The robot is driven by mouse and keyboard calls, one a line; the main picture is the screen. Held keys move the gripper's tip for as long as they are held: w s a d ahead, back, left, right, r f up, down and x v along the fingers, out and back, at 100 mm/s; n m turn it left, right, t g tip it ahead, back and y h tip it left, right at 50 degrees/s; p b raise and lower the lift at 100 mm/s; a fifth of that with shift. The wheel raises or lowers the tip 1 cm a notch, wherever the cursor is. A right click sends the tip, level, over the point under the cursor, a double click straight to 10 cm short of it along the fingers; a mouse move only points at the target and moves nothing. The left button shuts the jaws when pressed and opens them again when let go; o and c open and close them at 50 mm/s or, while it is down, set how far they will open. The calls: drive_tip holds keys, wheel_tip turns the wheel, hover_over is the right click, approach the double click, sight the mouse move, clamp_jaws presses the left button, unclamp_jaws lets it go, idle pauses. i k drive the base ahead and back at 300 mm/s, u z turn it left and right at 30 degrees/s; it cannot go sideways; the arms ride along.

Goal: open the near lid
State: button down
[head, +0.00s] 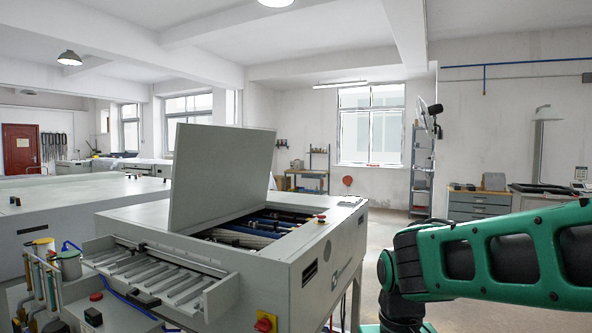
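The plate processor (273,251) is a pale grey cabinet in the middle of the head view. One large grey lid (222,178) on its top stands raised and tilted. Right of this lid is an open bay with dark and blue rollers (251,232). This is the only lid I can make out on this machine, and I cannot tell whether it is the near one. My green and black arm (490,255) is at the right, apart from the lid in the picture. My gripper is out of view.
A slatted feed tray (160,275) juts from the processor's front. A red and yellow switch (265,323) is on its side. Hoses and small containers (45,262) crowd the lower left. Another grey machine (85,198) stands behind left. Floor between processor and arm looks clear.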

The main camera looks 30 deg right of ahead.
sight(217, 171)
drive_tip(key=z, duration=0.25)
drive_tip(key=i, duration=1.1)
drive_tip(key=z, duration=0.2)
